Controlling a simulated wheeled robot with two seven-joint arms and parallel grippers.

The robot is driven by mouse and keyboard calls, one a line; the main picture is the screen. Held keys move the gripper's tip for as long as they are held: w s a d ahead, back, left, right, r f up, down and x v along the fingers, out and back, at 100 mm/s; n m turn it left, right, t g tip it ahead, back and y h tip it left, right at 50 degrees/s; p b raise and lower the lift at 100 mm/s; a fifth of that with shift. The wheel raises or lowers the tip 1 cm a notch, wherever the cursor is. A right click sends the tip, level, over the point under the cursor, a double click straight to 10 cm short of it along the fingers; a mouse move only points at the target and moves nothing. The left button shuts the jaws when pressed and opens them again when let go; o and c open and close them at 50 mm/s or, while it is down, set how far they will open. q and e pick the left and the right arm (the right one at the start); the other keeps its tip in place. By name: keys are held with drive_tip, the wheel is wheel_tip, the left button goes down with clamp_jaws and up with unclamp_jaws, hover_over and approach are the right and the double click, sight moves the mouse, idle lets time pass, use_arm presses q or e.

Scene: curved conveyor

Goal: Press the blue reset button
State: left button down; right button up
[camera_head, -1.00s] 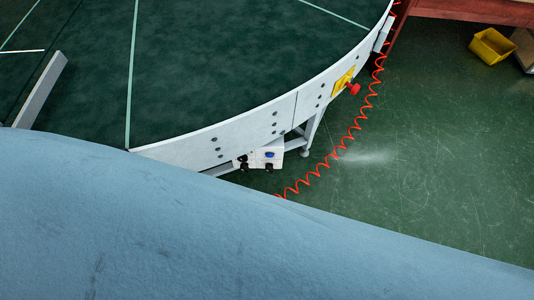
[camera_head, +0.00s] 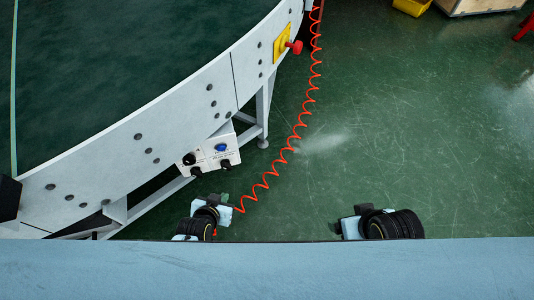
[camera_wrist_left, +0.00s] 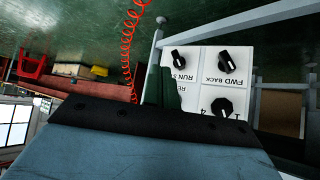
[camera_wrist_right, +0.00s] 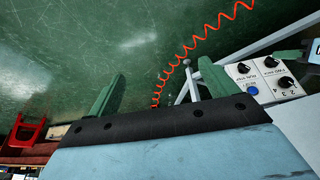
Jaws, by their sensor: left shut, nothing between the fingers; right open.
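The white control box (camera_head: 210,153) hangs on the outer side of the conveyor (camera_head: 130,125). Its blue button (camera_head: 221,147) shows beside black knobs, and it also shows in the right wrist view (camera_wrist_right: 251,91). My left gripper (camera_head: 224,197) is below the box in the head view. In the left wrist view its shut, empty green fingers (camera_wrist_left: 162,84) stand in front of the panel (camera_wrist_left: 208,68). They cover the spot beside the partly hidden "RE" label, so the button is hidden there and contact cannot be told. My right gripper (camera_wrist_right: 160,88) is open and empty, off to the right over the floor.
A red stop knob (camera_head: 295,46) on a yellow plate sits farther along the conveyor rim. A coiled red hose (camera_head: 300,125) runs down to near my left gripper. A conveyor leg (camera_head: 263,112) stands behind the box. The green floor at right is mostly clear.

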sight(221, 149)
use_arm(q)
drive_tip(key=shift+t, duration=0.9)
drive_tip(key=w+b, duration=0.1)
drive_tip(key=w+r+b, duration=0.1)
drive_tip(key=w, duration=0.1)
drive_tip(key=w+d+b, duration=0.1)
drive_tip(key=w, duration=0.1)
drive_tip(key=shift+d+r, duration=0.1)
drive_tip(key=shift+r, duration=0.25)
use_arm(e)
drive_tip(key=shift+t, duration=0.3)
drive_tip(key=v, duration=0.2)
drive_tip(key=w+v, duration=0.1)
drive_tip(key=v, duration=0.2)
drive_tip(key=shift+r, duration=0.25)
use_arm(q)
drive_tip(key=w+a+b, duration=0.2)
drive_tip(key=w+b, duration=0.2)
drive_tip(key=w, duration=0.4)
drive_tip(key=shift+w+a, duration=0.2)
use_arm(e)
drive_tip(key=w+a+r+t+y, duration=0.3)
drive_tip(key=w+a+r+t, duration=0.3)
drive_tip(key=w+r+t, duration=0.5)
drive_tip(key=shift+w+r+n+y, duration=0.2)
drive_tip(key=shift+r+n+y, duration=0.15)
drive_tip(key=shift+r, duration=0.3)
